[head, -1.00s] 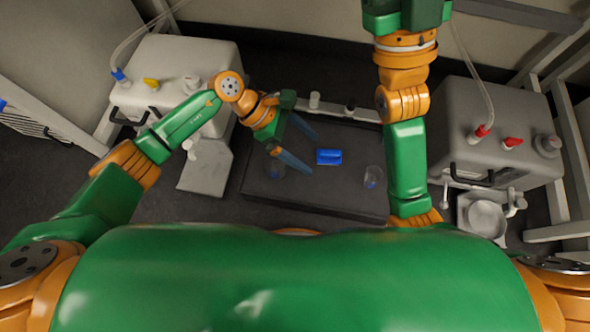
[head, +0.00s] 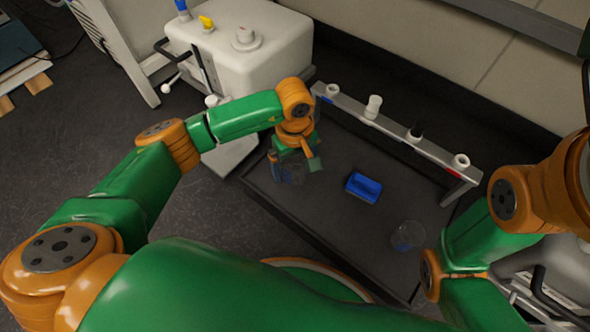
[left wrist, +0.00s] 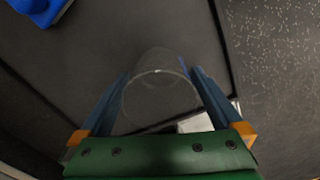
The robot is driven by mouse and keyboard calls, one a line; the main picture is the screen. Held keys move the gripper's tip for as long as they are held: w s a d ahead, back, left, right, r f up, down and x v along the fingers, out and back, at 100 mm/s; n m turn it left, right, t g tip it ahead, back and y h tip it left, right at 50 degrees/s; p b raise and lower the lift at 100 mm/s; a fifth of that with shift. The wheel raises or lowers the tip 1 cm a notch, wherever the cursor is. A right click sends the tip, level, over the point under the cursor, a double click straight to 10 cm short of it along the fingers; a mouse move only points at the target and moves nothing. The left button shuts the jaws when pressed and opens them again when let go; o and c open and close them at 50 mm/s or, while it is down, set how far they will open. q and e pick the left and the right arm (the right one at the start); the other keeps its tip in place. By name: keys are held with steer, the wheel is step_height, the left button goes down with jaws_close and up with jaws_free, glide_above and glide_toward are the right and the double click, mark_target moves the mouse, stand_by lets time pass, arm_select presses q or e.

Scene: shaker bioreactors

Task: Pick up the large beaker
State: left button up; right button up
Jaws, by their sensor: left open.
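A clear glass beaker (head: 289,174) stands at the left end of the dark tray-like bench top (head: 335,215). My left gripper (head: 293,168) is right at it, pointing down, and partly hides it. In the left wrist view the beaker's round rim (left wrist: 160,97) lies between the two blue fingers of my left gripper (left wrist: 158,78). The fingers are open, one on each side of the glass; I cannot tell whether either touches it. A second clear beaker (head: 407,236) with some blue on it stands at the right of the bench. My right gripper is out of view.
A blue block-like item (head: 363,187) lies between the beakers; it also shows in the left wrist view (left wrist: 38,10). A grey rail (head: 395,130) with white and black fittings runs along the back. A white bioreactor box (head: 245,55) stands at the left.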

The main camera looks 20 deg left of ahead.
arm_select(q)
steer(key=c, duration=1.2)
